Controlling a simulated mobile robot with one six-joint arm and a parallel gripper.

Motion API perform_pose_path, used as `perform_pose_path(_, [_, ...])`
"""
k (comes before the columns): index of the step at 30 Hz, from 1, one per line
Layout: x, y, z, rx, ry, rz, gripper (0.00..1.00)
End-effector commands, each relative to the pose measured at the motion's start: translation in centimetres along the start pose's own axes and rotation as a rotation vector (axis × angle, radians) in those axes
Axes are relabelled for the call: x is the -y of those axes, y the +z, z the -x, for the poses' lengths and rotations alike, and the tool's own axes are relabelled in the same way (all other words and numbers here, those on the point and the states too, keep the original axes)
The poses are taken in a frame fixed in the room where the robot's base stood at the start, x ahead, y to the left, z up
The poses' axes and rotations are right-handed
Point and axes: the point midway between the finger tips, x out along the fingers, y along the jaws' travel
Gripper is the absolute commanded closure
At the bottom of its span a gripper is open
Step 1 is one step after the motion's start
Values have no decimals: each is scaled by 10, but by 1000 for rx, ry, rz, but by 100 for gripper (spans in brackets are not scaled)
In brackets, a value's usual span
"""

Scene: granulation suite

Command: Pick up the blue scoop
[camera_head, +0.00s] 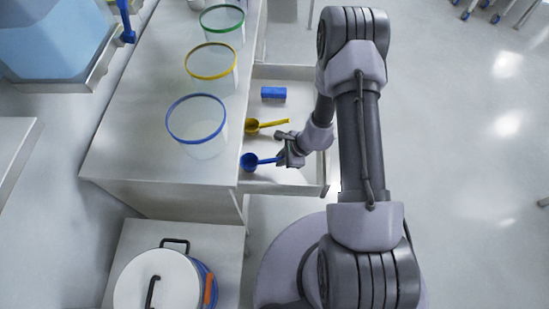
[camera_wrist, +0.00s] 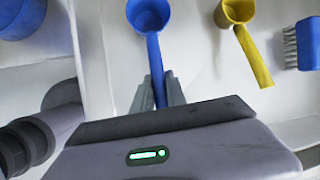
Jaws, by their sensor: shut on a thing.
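The blue scoop (camera_head: 251,161) is in the open drawer (camera_head: 295,183), near its front end in the head view. My gripper (camera_head: 284,157) is at the scoop's handle. In the wrist view the scoop's round bowl (camera_wrist: 149,14) is at the top and its handle runs down between the two fingers of my gripper (camera_wrist: 160,88), which are shut on it. The bowl extends beyond the fingertips. I cannot tell whether the scoop touches the drawer floor.
A yellow scoop (camera_head: 254,125) and a blue brush (camera_head: 273,93) lie farther back in the drawer. Clear tubs with blue (camera_head: 197,119), yellow (camera_head: 211,62) and green (camera_head: 222,20) rims stand on the counter (camera_head: 133,142). A lidded drum (camera_head: 157,279) stands below.

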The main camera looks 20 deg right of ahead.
Motion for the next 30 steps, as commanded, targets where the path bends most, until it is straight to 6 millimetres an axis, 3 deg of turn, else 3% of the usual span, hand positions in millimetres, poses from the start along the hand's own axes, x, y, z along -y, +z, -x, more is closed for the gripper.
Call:
perform_pose_path(5, [-12,-26,15,0,-2,-5,100])
perform_pose_path(19, [10,21,120,0,-3,0,100])
perform_pose_path(24, [13,27,136,0,-1,-1,100])
perform_pose_path(30, [13,28,137,0,0,-1,100])
